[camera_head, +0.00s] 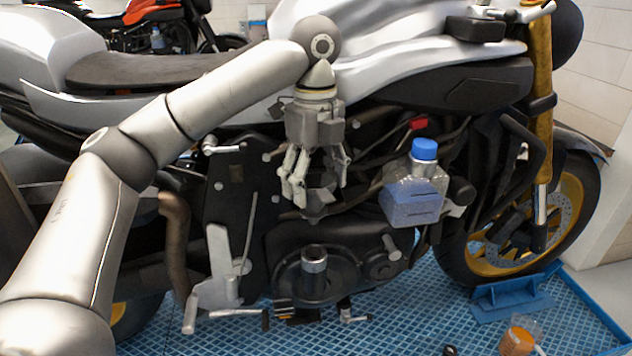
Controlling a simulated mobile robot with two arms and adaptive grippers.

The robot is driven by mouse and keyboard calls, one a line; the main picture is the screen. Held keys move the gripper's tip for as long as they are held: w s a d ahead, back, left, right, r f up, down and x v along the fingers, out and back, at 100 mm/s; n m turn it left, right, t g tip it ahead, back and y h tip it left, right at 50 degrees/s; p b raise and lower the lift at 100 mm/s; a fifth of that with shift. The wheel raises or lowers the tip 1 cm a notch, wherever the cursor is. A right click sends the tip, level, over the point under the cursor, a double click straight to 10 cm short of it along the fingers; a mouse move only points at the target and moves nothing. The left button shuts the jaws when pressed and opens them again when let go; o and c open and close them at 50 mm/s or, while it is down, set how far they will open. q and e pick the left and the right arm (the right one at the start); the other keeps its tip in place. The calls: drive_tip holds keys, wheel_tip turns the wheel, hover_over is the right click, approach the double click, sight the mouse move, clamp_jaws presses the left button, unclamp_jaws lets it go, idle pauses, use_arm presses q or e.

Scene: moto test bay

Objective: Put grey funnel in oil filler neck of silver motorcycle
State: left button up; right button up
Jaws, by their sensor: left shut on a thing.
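The silver motorcycle (385,45) stands side-on across the view. Its oil filler neck (314,262) is a short upright metal tube with an open top on the dark engine cover. My left gripper (315,190) comes down from above, in front of the engine. It is shut on the grey funnel (317,204), a dark grey shape that the fingers partly hide. The funnel's narrow lower end points down, above the filler neck, with a small gap showing between them. I cannot tell how well they line up in depth. My right gripper is not in view.
A clear bottle with blue liquid and a blue cap (412,190) is right of the gripper, in front of the motorcycle. A blue grid mat (400,325) and a blue wheel chock (510,298) lie below. An orange-topped container (517,341) stands at lower right.

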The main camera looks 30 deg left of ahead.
sight(316, 209)
use_arm(q)
drive_tip(key=shift+s+d+f, duration=0.1)
drive_tip(key=shift+s+d, duration=0.5)
drive_tip(key=shift+s, duration=0.2)
drive_tip(key=shift+s+d+f, duration=0.1)
drive_tip(key=shift+s+f, duration=0.15)
drive_tip(key=shift+f, duration=0.55)
drive_tip(key=shift+w+a+f, duration=0.2)
drive_tip(key=shift+f, duration=0.3)
drive_tip(key=shift+w+a+f, duration=0.15)
drive_tip(key=shift+a+f, duration=0.05)
drive_tip(key=shift+f, duration=0.25)
drive_tip(key=shift+d+f, duration=0.15)
drive_tip(key=shift+f, duration=0.6)
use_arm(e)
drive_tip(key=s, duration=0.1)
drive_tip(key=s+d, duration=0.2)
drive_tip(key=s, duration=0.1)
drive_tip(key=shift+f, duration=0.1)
use_arm(q)
drive_tip(key=shift+f, duration=0.25)
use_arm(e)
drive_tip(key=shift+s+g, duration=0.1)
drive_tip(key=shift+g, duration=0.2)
